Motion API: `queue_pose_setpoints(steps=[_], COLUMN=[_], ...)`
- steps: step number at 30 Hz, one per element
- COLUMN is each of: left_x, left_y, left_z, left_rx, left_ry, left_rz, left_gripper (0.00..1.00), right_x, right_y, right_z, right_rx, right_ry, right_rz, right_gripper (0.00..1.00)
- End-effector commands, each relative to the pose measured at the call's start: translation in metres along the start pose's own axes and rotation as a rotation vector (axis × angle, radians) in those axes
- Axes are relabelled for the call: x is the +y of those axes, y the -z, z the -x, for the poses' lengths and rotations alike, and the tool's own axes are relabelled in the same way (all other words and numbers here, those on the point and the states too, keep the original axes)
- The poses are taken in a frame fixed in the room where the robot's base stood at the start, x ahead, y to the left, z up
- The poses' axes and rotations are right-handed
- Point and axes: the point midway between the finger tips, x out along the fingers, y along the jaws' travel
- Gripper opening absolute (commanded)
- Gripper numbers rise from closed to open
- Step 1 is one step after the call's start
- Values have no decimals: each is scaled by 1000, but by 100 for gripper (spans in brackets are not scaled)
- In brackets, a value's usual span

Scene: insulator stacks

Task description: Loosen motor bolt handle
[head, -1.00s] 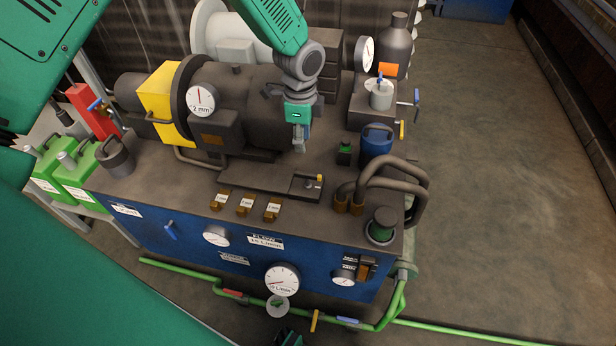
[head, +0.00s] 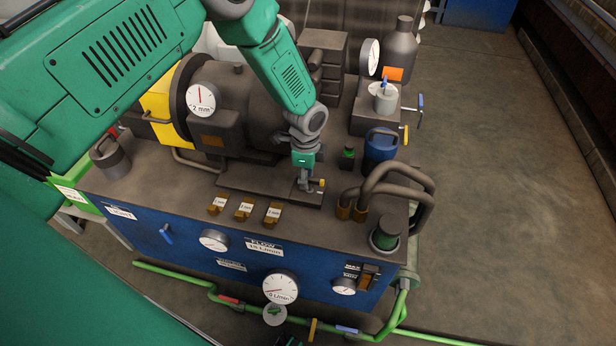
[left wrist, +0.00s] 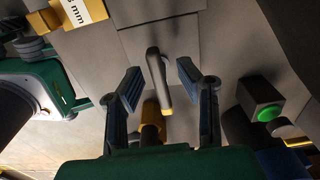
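The motor bolt handle (head: 319,184) is a small dark lever with a yellow tip, on the dark plate in front of the motor (head: 250,115). My left gripper (head: 303,183) is just above the plate, pointing down at the handle and partly covering it. In the left wrist view the handle (left wrist: 158,78) lies between the two fingers of the left gripper (left wrist: 157,88). The fingers are spread, with a gap on each side of the handle. A small dark and green shape at the bottom edge of the head view may be my right gripper; its fingers cannot be made out.
Three brass labelled blocks (head: 244,210) sit along the front of the bench. A green-capped block (head: 347,157), a blue canister (head: 380,146) and bent pipes (head: 385,185) stand close on the right. Green piping (head: 225,302) runs along the floor in front.

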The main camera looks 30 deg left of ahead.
Motion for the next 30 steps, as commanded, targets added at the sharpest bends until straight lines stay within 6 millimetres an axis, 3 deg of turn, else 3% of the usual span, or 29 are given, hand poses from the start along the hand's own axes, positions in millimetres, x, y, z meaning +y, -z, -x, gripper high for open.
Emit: queue_pose_setpoints(steps=[5, 8, 30], left_x=[1, 1, 0], left_y=[4, 6, 7], left_z=[2, 3, 4], left_rx=[-5, -7, 0], left_ry=[2, 3, 6], left_rz=[-2, -2, 31], left_gripper=[31, 0, 0], right_x=[0, 0, 0], right_y=[0, 0, 0], right_z=[0, 0, 1], right_rx=[0, 0, 0], right_ry=[1, 0, 0], right_rz=[1, 1, 1], right_gripper=[40, 40, 40])
